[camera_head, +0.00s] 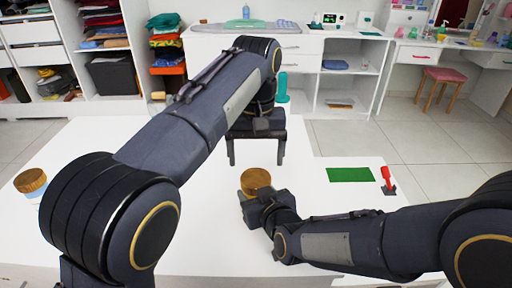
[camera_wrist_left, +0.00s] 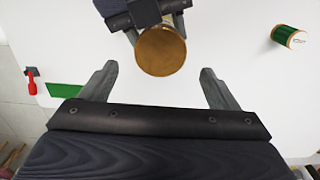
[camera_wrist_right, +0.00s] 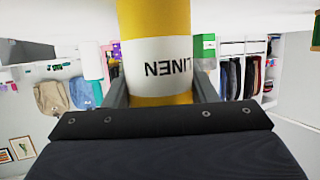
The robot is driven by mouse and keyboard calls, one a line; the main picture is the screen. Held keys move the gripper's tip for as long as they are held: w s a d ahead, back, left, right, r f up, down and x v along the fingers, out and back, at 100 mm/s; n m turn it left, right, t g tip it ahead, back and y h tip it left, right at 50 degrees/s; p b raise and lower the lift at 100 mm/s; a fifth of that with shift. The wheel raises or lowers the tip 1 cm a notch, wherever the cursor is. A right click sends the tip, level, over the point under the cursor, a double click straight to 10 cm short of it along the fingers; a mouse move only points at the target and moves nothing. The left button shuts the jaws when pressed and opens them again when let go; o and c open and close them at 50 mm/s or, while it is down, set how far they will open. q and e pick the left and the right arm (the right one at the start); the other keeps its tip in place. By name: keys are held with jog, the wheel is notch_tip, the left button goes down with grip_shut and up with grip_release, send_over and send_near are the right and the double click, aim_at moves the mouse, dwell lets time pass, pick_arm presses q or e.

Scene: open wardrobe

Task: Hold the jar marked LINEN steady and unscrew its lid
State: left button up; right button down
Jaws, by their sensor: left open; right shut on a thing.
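The LINEN jar (camera_wrist_right: 160,55) has yellow contents and a white label, which appears upside down in the right wrist view. My right gripper (camera_head: 250,197) is shut on the jar's body, with a finger on each side. The round brown lid (camera_head: 256,179) is on top of the jar; it also shows in the left wrist view (camera_wrist_left: 161,52). My left gripper (camera_head: 256,163) is open and points down, beyond the lid in the head view. In the left wrist view its fingers (camera_wrist_left: 157,72) are spread wider than the lid, which appears between and just past their tips.
Another brown-lidded jar (camera_head: 30,182) stands at the left of the white table (camera_head: 325,200). My left forearm crosses above the table. Open shelves (camera_head: 100,30) stand behind.

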aim_at(256, 178)
pick_arm(q)
jog(key=shift+f, duration=3.1)
jog(key=c, duration=1)
jog(key=n, duration=0.2)
jog(key=shift+n, duration=0.3)
jog(key=shift+r, duration=0.2)
jog(key=shift+r, duration=0.95)
